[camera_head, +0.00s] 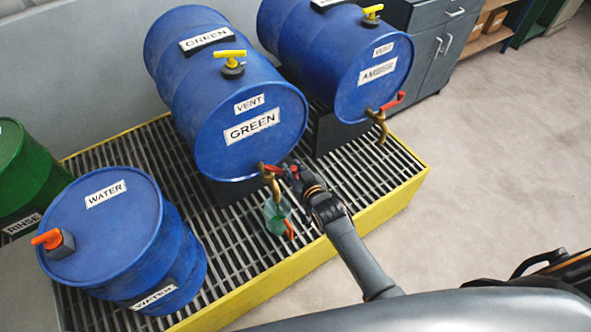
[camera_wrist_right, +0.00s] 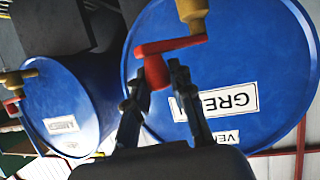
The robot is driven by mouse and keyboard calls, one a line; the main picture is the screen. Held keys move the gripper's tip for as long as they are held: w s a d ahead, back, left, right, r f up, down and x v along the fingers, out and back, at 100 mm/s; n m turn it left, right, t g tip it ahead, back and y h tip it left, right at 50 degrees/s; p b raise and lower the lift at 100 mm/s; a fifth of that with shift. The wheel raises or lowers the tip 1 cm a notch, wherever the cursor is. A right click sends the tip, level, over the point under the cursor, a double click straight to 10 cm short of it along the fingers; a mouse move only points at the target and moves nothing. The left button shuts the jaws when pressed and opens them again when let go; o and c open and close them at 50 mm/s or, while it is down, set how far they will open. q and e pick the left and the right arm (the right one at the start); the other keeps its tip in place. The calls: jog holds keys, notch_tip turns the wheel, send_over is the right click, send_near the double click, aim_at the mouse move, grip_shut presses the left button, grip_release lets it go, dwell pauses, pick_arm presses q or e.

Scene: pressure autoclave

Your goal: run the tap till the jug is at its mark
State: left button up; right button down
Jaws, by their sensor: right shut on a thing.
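The blue GREEN drum (camera_head: 250,150) lies on its side on a rack, its brass tap (camera_head: 271,186) low on the front face. My right gripper (camera_head: 290,172) is at this tap. In the right wrist view its fingers (camera_wrist_right: 167,85) are shut on the red tap lever (camera_wrist_right: 172,47), which extends sideways from the brass body (camera_wrist_right: 192,9). The jug (camera_head: 274,214) stands on the grating below the tap. It looks greenish with a red-orange handle; its mark and level are too small to read. My left gripper is not in view.
An AMBER drum (camera_head: 372,88) with its own red-levered tap lies to the right. An upright WATER drum (camera_head: 105,225) stands at the front left, a green RINSE drum (camera_head: 25,170) beyond it. The yellow-edged spill pallet (camera_head: 385,205) borders clear floor at right.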

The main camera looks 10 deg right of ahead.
jog(key=c, duration=1.1)
grip_release()
jog(key=v, duration=1.2)
